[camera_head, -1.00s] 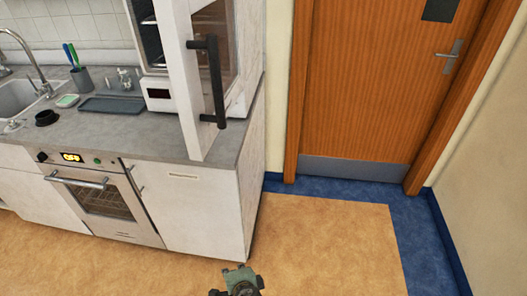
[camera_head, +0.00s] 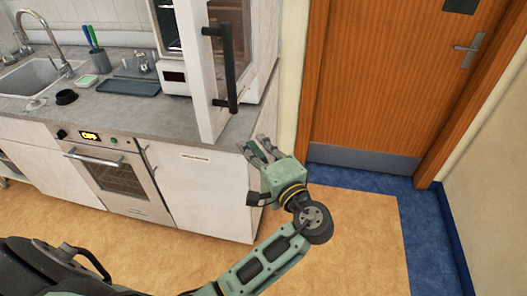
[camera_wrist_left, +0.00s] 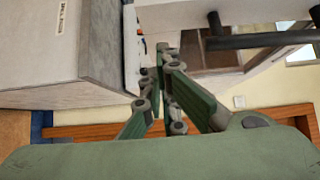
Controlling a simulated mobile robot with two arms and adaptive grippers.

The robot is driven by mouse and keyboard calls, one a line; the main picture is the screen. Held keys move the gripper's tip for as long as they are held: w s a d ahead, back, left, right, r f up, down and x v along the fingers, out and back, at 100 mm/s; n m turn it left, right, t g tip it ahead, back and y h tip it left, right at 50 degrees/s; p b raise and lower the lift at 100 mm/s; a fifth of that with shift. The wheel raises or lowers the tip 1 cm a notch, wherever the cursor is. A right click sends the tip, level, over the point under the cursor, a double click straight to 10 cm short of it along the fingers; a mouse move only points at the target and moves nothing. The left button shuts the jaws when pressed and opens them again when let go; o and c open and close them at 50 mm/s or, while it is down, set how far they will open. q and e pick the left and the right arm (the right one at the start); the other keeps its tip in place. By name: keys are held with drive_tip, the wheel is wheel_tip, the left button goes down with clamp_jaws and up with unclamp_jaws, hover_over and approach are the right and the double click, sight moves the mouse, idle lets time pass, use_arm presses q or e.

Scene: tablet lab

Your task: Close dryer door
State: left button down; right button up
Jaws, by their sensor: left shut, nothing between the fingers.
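The dryer (camera_head: 174,78) stands on the counter with a white body and a dark interior. Its white-framed door (camera_head: 205,110) is open and swung out toward me over the counter's front edge. A black vertical handle (camera_head: 231,70) is on the door. In the left wrist view the handle (camera_wrist_left: 258,39) crosses the upper right. My left gripper (camera_head: 257,148) is shut and empty, to the right of and below the door, apart from the handle. Its green fingers (camera_wrist_left: 160,72) also show in the left wrist view. My right gripper is not in view.
The grey counter (camera_head: 130,108) holds a tray (camera_head: 128,86), a pen cup (camera_head: 97,61) and a sink (camera_head: 30,78). An oven (camera_head: 120,180) is below. A wooden room door (camera_head: 390,80) is at the right. The floor in front is clear.

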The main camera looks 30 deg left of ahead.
use_arm(q)
drive_tip(key=w+a+p, duration=0.1)
drive_tip(key=a+p, duration=0.1)
drive_tip(key=a, duration=0.4)
drive_tip(key=shift+a+p, duration=0.25)
drive_tip(key=shift+p, duration=0.15)
